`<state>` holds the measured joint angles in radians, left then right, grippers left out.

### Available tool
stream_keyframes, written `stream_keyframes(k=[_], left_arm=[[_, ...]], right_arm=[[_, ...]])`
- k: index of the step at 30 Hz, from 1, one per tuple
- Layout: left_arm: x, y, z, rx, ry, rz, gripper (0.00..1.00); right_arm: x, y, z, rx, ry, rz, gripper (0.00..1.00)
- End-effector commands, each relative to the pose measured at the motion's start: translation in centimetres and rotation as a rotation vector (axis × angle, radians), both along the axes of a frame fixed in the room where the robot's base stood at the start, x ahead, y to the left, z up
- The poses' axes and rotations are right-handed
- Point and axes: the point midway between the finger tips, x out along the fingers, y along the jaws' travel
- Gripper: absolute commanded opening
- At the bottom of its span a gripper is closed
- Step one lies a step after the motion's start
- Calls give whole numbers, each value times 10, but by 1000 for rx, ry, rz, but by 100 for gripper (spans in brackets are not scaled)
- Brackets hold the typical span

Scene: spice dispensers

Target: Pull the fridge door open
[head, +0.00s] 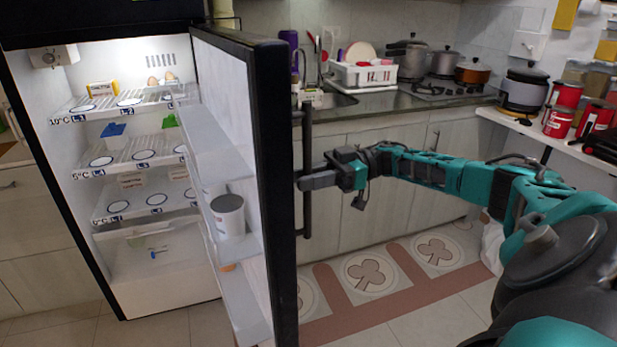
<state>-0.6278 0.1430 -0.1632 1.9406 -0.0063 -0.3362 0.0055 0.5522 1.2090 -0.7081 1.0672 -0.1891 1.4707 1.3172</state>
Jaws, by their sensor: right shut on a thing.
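The fridge door (277,190) stands wide open, swung out toward me, with its inner shelves facing left. Its dark vertical handle (307,215) is on the right side of the door. My right gripper (306,181) is shut on the handle at about its middle; its fingertips are partly hidden at the bar. The fridge interior (165,262) is lit and shows several shelves with marked ovals. My left gripper is not in view.
A white cup (228,215) stands in a door shelf. A counter (390,104) with pots and a dish rack (362,74) runs behind the door. A side shelf (545,135) with red tins is at the right. Tiled floor is free below.

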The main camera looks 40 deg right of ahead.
Motion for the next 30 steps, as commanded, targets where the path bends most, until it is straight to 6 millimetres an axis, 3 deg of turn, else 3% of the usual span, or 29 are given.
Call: stream_keyframes(k=[14,15,19,30], left_arm=[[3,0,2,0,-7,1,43],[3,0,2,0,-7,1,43],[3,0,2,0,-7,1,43],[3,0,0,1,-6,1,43]], right_arm=[[1,-1,1,1,-1,-4,0],[1,-1,1,0,-2,-4,27],[1,-1,1,1,-1,-3,39],[-2,-7,0,0,-1,-2,41]])
